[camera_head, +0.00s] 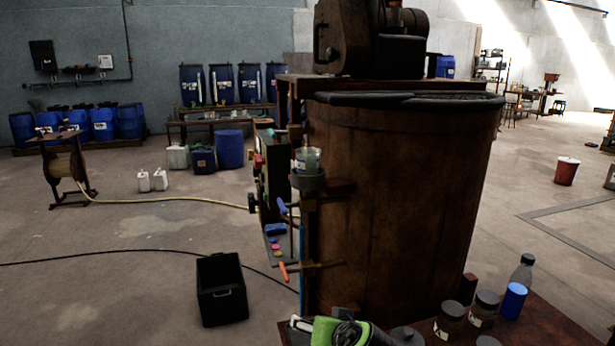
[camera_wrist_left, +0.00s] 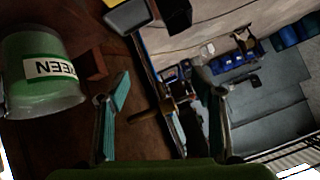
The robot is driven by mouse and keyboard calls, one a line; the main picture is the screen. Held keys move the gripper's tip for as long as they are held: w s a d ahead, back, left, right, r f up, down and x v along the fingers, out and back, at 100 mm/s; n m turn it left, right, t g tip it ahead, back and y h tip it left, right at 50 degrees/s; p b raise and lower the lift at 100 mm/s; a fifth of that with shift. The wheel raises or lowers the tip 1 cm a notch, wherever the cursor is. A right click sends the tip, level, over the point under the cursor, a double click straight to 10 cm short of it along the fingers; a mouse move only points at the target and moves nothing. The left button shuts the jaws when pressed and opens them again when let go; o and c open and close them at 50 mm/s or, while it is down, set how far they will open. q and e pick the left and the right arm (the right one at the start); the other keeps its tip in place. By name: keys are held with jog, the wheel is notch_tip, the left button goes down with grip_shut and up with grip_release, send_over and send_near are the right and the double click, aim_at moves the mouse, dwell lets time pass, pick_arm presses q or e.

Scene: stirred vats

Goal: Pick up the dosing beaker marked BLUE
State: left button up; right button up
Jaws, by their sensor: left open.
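I can read no BLUE mark in either view. A plain blue cylinder (camera_head: 513,300) stands on the brown bench at the lower right of the head view; I cannot tell whether it is a beaker. A clear beaker (camera_head: 307,158) sits in a round holder on the vat's side, its label too small to read. In the left wrist view a beaker with green contents (camera_wrist_left: 45,95) shows an upside-down GREEN label at the left. My left gripper (camera_wrist_left: 163,80) is open, with nothing between its teal-padded fingers; the green beaker is beside them. My right gripper is not in view.
The large brown vat (camera_head: 400,200) fills the centre. Lidded jars (camera_head: 450,318) and a grey bottle (camera_head: 522,272) stand by the blue cylinder on the bench (camera_head: 550,325). A black crate (camera_head: 221,290) and a cable lie on the floor at left. Open floor is at right.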

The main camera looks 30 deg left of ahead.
pick_arm(q)
jog(key=w+r+n+y, duration=0.2)
jog(key=w+r, duration=0.2)
jog(key=r, duration=0.5)
jog(key=w+r+n+y, duration=0.2)
jog(key=w+r, duration=0.2)
jog(key=r, duration=0.4)
jog(key=n+y, duration=0.4)
send_near(316, 157)
jog(key=p+x, duration=0.2)
jog(key=x, duration=0.4)
jog(key=shift+w+a+f, duration=0.15)
jog(key=shift+a, duration=0.15)
jog(key=shift+w+a+p, duration=0.2)
jog(key=shift+a+p, duration=0.15)
jog(key=shift+a, duration=0.2)
jog(key=shift+w+a+p, duration=0.15)
jog(key=shift+a+p, duration=0.2)
jog(key=shift+a, duration=0.05)
jog(key=p+x, duration=0.2)
jog(key=x, duration=0.2)
jog(key=shift+a, duration=0.25)
jog(key=shift+d, duration=0.15)
jog(key=c, duration=1.2)
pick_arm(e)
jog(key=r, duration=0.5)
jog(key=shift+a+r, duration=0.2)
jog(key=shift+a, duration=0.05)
